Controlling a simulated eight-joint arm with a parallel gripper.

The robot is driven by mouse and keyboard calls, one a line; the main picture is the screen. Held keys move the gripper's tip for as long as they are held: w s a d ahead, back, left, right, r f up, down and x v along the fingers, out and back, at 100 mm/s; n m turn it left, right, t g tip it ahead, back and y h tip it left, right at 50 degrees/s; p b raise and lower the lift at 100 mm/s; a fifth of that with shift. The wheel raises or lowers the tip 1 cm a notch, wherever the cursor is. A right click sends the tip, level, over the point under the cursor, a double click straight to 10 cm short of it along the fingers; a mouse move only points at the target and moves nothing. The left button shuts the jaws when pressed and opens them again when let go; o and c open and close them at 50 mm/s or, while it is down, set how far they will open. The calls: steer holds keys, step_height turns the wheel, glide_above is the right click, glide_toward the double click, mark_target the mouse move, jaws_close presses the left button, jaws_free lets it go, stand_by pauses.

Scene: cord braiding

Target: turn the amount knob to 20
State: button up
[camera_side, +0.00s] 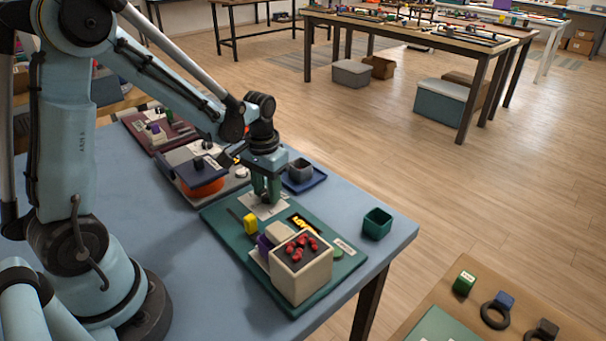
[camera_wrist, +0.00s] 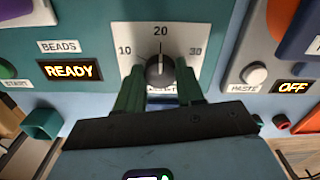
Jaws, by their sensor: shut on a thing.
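The amount knob (camera_wrist: 160,70) is a dark round knob on a white dial plate (camera_wrist: 182,38) marked 10, 20 and 30. In the wrist view its light pointer line points up, toward the 20. My gripper (camera_wrist: 162,78) has one green finger on each side of the knob and is shut on it. In the side view my gripper (camera_side: 266,196) points down at the white plate on the green machine panel (camera_side: 218,210); the knob is mostly hidden there by the fingers.
A lit READY display (camera_wrist: 69,71) sits under a BEADS label. A cream box with red beads (camera_side: 300,268) stands at the panel's front. Another machine shows OFF (camera_wrist: 293,87).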

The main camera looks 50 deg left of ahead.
stand_by(0.3)
steer(key=o, duration=1)
steer(key=shift+o, duration=0.2)
steer(key=shift+r, duration=0.1)
step_height(320, 180, up, 12)
step_height(320, 180, up, 7)
stand_by(0.7)
steer(key=s+d+f+m+t, duration=0.2)
steer(key=s+d+f+t, duration=0.4)
steer(key=d+f+t, duration=0.1)
steer(key=shift+s+d+f, duration=0.2)
steer(key=shift+d, duration=0.05)
stand_by(0.3)
